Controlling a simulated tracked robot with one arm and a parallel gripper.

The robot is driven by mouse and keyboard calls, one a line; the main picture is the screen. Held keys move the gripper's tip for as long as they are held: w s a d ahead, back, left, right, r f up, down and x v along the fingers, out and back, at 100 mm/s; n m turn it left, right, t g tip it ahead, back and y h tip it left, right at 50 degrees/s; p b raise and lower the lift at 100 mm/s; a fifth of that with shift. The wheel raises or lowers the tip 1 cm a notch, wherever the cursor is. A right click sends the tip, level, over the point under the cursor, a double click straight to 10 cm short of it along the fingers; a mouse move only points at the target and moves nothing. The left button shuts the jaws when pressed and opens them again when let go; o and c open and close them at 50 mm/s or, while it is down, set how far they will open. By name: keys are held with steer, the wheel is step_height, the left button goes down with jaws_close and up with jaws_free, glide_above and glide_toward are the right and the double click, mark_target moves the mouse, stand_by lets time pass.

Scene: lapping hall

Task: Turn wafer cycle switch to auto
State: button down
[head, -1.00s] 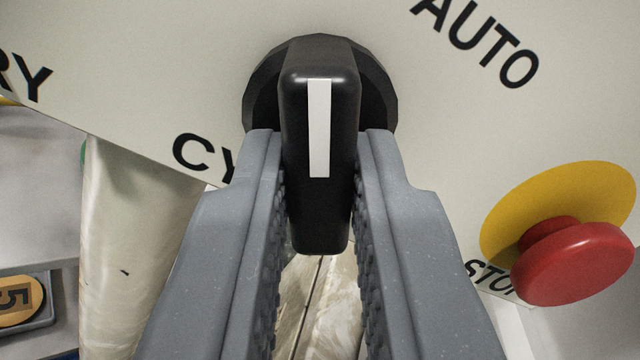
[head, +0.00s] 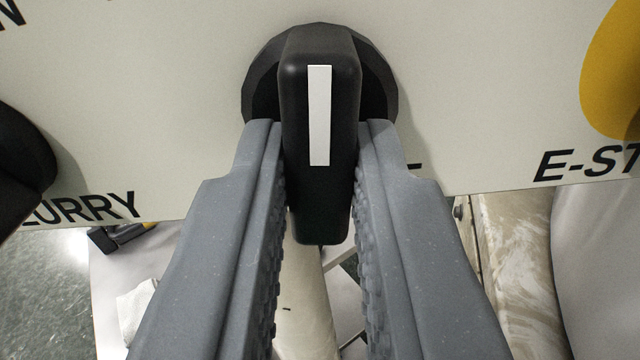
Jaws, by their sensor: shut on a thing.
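The wafer cycle switch (head: 319,205) is a black rotary knob with a white pointer line on its handle, on a black round base against the pale panel (head: 480,60). My gripper (head: 320,135) is shut on the handle, one grey finger on each side. The pointer line runs upright in the picture and close to upright against the panel lettering. The AUTO label is out of view. The label under the switch is almost wholly hidden behind my fingers.
A second black knob (head: 22,155) stands at the left above a label ending in "LURRY". A yellow disc (head: 615,75) above the E-STOP lettering shows at the right edge. Pale marbled pipes (head: 515,255) are below the panel.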

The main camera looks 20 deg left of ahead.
steer(key=shift+a+m+p, duration=0.1)
steer(key=shift+m+p, duration=0.9)
steer(key=shift+m, duration=1.2)
steer(key=c, duration=1.4)
jaws_free()
steer(key=b+v, duration=0.5)
steer(key=v, duration=0.8)
steer(key=shift+s, duration=0.35)
